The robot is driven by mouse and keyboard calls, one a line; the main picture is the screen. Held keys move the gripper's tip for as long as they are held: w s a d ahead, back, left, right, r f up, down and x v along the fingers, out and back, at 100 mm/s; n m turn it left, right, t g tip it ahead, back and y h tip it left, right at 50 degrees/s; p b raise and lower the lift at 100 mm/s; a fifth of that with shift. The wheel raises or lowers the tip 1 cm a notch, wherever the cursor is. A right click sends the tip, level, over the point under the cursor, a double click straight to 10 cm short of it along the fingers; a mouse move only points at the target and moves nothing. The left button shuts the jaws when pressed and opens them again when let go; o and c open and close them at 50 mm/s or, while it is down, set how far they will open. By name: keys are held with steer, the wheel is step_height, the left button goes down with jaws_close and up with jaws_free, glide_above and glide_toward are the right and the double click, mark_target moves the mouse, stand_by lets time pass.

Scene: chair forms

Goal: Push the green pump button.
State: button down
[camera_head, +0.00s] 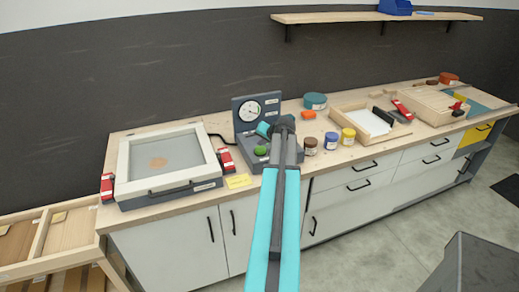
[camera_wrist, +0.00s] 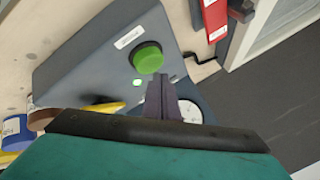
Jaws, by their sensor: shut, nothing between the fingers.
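The green pump button (camera_head: 261,150) is a round dome on the sloped top of a dark grey pump box (camera_head: 284,163). A dial gauge (camera_head: 249,111) stands on an upright panel behind it. In the wrist view the button (camera_wrist: 148,58) is fully visible on the box (camera_wrist: 90,62), near a small white label. My gripper (camera_wrist: 163,85) is shut and empty, with its fingertips just beside the button in that view. I cannot tell its exact height, but no contact shows. In the head view my arm hides part of the box, and the gripper is hard to make out.
A framed glass-topped unit (camera_head: 168,162) with red clamps stands left of the pump. Paint jars (camera_head: 331,141) and a wooden tray (camera_head: 367,122) lie to the right. A yellow note (camera_head: 238,181) is at the bench's front edge. A shelf (camera_head: 375,17) hangs above.

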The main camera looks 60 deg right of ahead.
mark_target(262, 150)
steer(key=shift+f, duration=0.1)
steer(key=shift+f+b, duration=0.35)
steer(key=shift+b, duration=0.1)
steer(key=shift+f+b, duration=0.35)
steer(key=shift+f, duration=0.2)
stand_by(1.2)
steer(key=shift+r, duration=0.15)
steer(key=shift+r+p, duration=0.45)
steer(key=shift+r, duration=0.4)
steer(key=shift+r, duration=0.1)
steer(key=shift+r+p, duration=1.3)
steer(key=shift+r, duration=1.6)
steer(key=shift+s, duration=0.1)
